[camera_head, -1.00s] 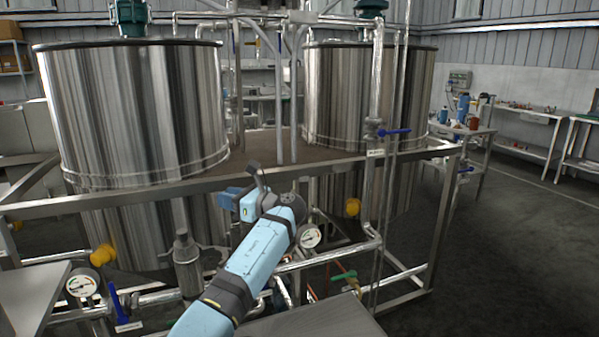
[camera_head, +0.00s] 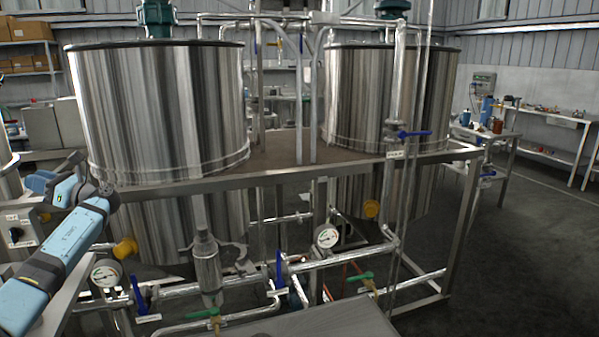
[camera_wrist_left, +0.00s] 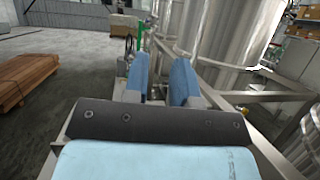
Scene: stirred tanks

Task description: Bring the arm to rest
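My left arm comes in at the lower left of the head view. My left gripper (camera_head: 40,181) is at the far left, beside the large steel tank (camera_head: 160,110), and points away to the left. In the left wrist view its two blue fingers (camera_wrist_left: 161,75) stand apart with nothing between them, so it is open and empty. Its fingertips look clear of the pipes and frame beyond. My right gripper is not in view.
A second steel tank (camera_head: 345,100) stands to the right on the same metal frame (camera_head: 290,174). Valves, gauges and pipes run along its front. A wooden stack (camera_wrist_left: 25,78) lies on the floor in the wrist view. Open floor (camera_head: 520,270) is at the right.

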